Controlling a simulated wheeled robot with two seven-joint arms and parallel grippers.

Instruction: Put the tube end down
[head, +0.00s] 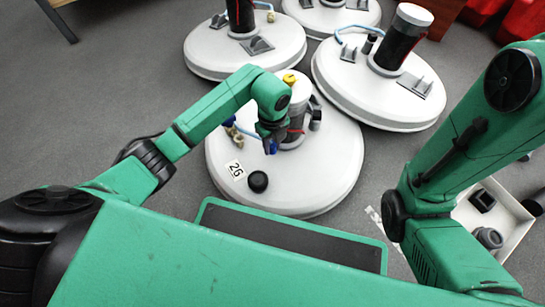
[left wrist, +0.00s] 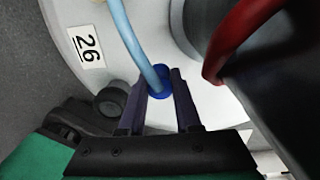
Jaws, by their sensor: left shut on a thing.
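The light blue tube (left wrist: 134,40) ends in a dark blue fitting (left wrist: 160,78), which sits between the fingers of my left gripper (left wrist: 160,88). My left gripper (head: 270,143) is shut on this tube end. It is over the white round lid (head: 325,180) of the tank marked 26, in front of the lid's central column. I cannot tell whether the tube end touches the lid. The label 26 (head: 235,169) and a black knob (head: 258,181) are on the lid near the gripper. My right gripper is not in view.
Similar white tanks stand behind, one at the back left (head: 245,50) and one at the right (head: 380,85). An open white box (head: 463,215) with black parts is at the lower right. A red hose (left wrist: 235,35) is close beside my left gripper. The lid's front is mostly bare.

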